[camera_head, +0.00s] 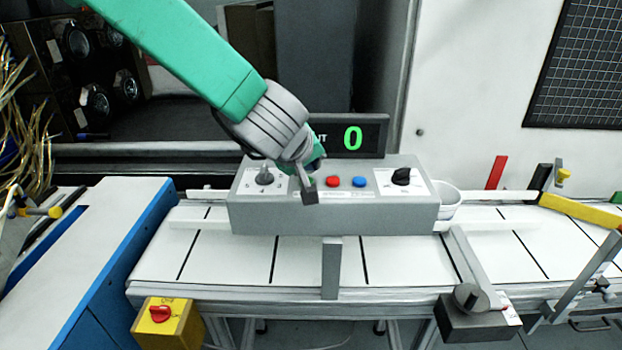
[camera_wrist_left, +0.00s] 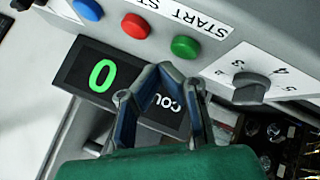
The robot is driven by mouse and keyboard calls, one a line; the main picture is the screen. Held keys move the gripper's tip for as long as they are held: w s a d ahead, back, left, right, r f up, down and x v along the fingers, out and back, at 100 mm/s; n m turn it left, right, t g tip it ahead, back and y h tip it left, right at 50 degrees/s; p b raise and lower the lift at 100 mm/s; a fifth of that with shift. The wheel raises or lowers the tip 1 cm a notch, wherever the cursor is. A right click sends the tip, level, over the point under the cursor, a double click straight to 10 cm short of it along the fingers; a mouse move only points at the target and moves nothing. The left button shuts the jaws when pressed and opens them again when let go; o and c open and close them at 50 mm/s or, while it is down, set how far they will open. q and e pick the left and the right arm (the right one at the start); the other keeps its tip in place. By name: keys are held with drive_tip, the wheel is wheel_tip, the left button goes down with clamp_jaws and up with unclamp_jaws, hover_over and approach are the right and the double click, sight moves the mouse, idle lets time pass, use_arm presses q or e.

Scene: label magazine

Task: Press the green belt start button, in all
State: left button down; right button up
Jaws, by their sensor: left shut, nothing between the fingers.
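The grey control box (camera_head: 335,215) stands over the belt. Its green button (camera_wrist_left: 185,47) shows clearly in the left wrist view, beside the red button (camera_wrist_left: 135,25) and the blue button (camera_wrist_left: 87,9). In the head view my left gripper (camera_head: 309,196) hides most of the green button; the red button (camera_head: 333,181) and blue button (camera_head: 359,182) are clear to its right. My left gripper's fingertips (camera_wrist_left: 165,70) are together and empty, close to the green button in the picture; I cannot tell whether they touch it. My right gripper is not in view.
The counter display (camera_head: 352,138) behind the box reads a green 0. Two dark knobs, the left one (camera_head: 265,175) and the right one (camera_head: 401,176), flank the buttons. A yellow box with a red knob (camera_head: 160,313) is at the front left. The white belt (camera_head: 300,262) looks empty.

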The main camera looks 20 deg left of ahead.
use_arm(q)
drive_tip(key=shift+a, duration=0.45)
drive_tip(key=shift+a+f, duration=0.1)
drive_tip(key=shift+a, duration=0.4)
drive_tip(key=shift+d+f, duration=0.2)
drive_tip(key=shift+d, duration=0.95)
drive_tip(key=shift+s+a+f, duration=0.1)
drive_tip(key=shift+a, duration=0.5)
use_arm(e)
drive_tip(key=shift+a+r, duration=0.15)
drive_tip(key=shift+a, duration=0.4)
use_arm(q)
drive_tip(key=shift+f, duration=0.1)
drive_tip(key=shift+d+f, duration=0.15)
drive_tip(key=shift+d, duration=0.35)
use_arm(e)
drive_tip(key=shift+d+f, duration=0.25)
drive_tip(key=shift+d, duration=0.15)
